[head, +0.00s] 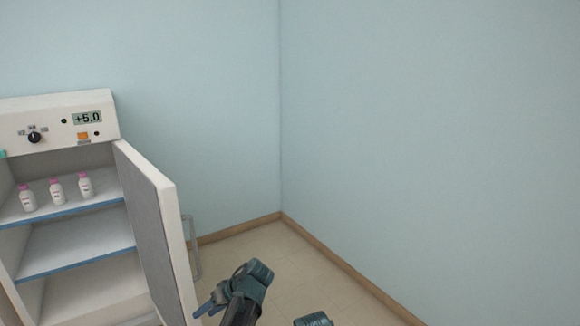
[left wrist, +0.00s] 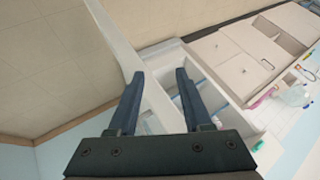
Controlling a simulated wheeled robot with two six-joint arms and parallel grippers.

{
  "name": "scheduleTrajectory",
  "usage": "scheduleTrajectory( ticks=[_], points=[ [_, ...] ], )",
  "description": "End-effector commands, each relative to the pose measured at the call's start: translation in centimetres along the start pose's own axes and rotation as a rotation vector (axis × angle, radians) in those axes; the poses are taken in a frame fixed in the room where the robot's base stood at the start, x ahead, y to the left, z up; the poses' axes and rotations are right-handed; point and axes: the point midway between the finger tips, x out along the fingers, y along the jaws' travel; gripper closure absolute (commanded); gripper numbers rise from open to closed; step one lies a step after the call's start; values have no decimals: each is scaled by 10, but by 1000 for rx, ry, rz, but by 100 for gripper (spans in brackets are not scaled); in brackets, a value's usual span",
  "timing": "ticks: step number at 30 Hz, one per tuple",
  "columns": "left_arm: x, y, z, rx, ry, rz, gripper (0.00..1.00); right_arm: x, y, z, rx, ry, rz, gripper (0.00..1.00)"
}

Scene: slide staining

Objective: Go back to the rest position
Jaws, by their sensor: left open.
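My left gripper (head: 207,308) is low in the head view, beside the open fridge door (head: 163,235). Its two blue fingers also show in the left wrist view (left wrist: 158,78), spread apart with nothing held between them. Beyond the fingers, that view shows the white fridge door edge (left wrist: 113,38).
The fridge (head: 58,116) stands open at the left, its display reading +5.0. Several small white bottles with pink caps, one here (head: 56,191), stand on its top shelf. Bare floor (head: 285,270) and a wall corner lie to the right. White cabinets (left wrist: 235,62) show in the wrist view.

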Motion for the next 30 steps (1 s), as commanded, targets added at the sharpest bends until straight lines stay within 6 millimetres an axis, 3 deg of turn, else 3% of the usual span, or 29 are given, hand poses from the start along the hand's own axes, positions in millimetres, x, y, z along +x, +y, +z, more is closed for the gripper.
scheduleTrajectory(
  ticks=[1, 6, 15, 26, 30],
  points=[
    [7, -10, 30, 81, -71, 75, 50, 0, 0, 0, 0, 0, 0, 50],
    [8, -7, 90, 309, -214, 326, 50, 0, 0, 0, 0, 0, 0, 50],
    [-18, -4, 157, 553, -274, 709, 50, 0, 0, 0, 0, 0, 0, 50],
    [-105, -24, 143, 682, -264, 694, 50, -80, 8, 5, 0, 0, 0, 50],
    [-152, -39, 140, 750, -256, 682, 50, -123, 12, 7, 1, 0, 0, 50]
  ],
)
